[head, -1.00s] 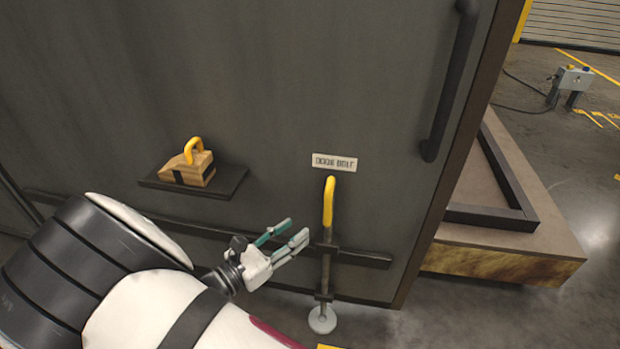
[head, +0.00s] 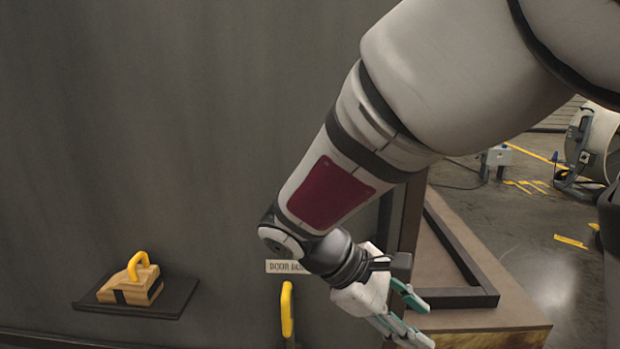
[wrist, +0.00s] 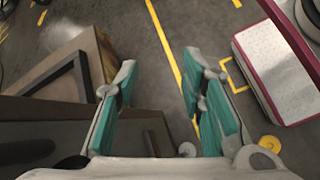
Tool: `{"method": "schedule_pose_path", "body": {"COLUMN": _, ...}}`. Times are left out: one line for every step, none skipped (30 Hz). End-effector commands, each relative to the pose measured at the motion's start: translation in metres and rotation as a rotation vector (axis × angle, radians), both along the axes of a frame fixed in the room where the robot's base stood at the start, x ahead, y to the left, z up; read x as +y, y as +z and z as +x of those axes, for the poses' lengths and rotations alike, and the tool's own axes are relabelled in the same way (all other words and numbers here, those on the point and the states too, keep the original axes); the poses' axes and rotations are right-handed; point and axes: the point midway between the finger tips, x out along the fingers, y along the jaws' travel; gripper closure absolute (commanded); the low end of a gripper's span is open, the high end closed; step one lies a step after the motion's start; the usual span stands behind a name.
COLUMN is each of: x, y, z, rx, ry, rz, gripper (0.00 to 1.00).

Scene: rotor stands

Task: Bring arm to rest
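My gripper (head: 412,318) is at the lower middle of the head view, at the end of my raised arm. In the wrist view its two green-padded fingers (wrist: 160,100) stand apart with nothing between them, and floor with a yellow line shows beyond. The gripper is in front of the door's right edge and touches nothing that I can see. My arm crosses the head view from the upper right and hides part of the door.
A dark door (head: 180,120) carries a yellow-handled bolt (head: 287,310) and a shelf (head: 95,303) with a yellow-handled wooden block (head: 130,285). A low platform with a dark frame (head: 470,299) stands right of it. Open floor (head: 540,275) lies farther right.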

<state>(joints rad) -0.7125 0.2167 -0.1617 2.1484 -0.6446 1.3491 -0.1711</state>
Motion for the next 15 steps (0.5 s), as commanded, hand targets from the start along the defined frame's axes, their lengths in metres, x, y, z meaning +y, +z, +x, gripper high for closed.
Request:
{"method": "schedule_pose_path", "body": {"x": -0.014, "y": 0.009, "z": -0.013, "rx": -0.025, "ry": -0.071, "rz": 0.056, "gripper": 0.64}}
{"method": "schedule_pose_path", "body": {"x": -0.02, "y": 0.013, "z": -0.021, "rx": -0.039, "ry": -0.112, "rz": 0.086, "gripper": 0.64}}
{"method": "schedule_pose_path", "body": {"x": -0.028, "y": 0.018, "z": -0.032, "rx": -0.056, "ry": -0.163, "rz": 0.125, "gripper": 0.64}}
{"method": "schedule_pose_path", "body": {"x": -0.033, "y": 0.021, "z": -0.04, "rx": -0.069, "ry": -0.201, "rz": 0.154, "gripper": 0.64}}
{"method": "schedule_pose_path", "body": {"x": -0.038, "y": 0.024, "z": -0.048, "rx": -0.083, "ry": -0.239, "rz": 0.183, "gripper": 0.64}}
{"method": "schedule_pose_path", "body": {"x": -0.044, "y": 0.028, "z": -0.059, "rx": -0.103, "ry": -0.289, "rz": 0.221, "gripper": 0.64}}
{"method": "schedule_pose_path", "body": {"x": -0.048, "y": 0.031, "z": -0.068, "rx": -0.119, "ry": -0.327, "rz": 0.25, "gripper": 0.64}}
{"method": "schedule_pose_path", "body": {"x": -0.051, "y": 0.033, "z": -0.076, "rx": -0.136, "ry": -0.365, "rz": 0.277, "gripper": 0.64}}
{"method": "schedule_pose_path", "body": {"x": -0.055, "y": 0.037, "z": -0.087, "rx": -0.157, "ry": -0.413, "rz": 0.314, "gripper": 0.64}}
{"method": "schedule_pose_path", "body": {"x": -0.057, "y": 0.039, "z": -0.096, "rx": -0.174, "ry": -0.449, "rz": 0.34, "gripper": 0.64}}
{"method": "schedule_pose_path", "body": {"x": -0.06, "y": 0.041, "z": -0.104, "rx": -0.193, "ry": -0.484, "rz": 0.367, "gripper": 0.64}}
{"method": "schedule_pose_path", "body": {"x": -0.062, "y": 0.042, "z": -0.115, "rx": -0.216, "ry": -0.532, "rz": 0.402, "gripper": 0.64}}
{"method": "schedule_pose_path", "body": {"x": -0.063, "y": 0.044, "z": -0.123, "rx": -0.235, "ry": -0.567, "rz": 0.429, "gripper": 0.64}}
{"method": "schedule_pose_path", "body": {"x": -0.064, "y": 0.045, "z": -0.131, "rx": -0.254, "ry": -0.6, "rz": 0.454, "gripper": 0.64}}
{"method": "schedule_pose_path", "body": {"x": -0.064, "y": 0.046, "z": -0.141, "rx": -0.281, "ry": -0.644, "rz": 0.487, "gripper": 0.64}}
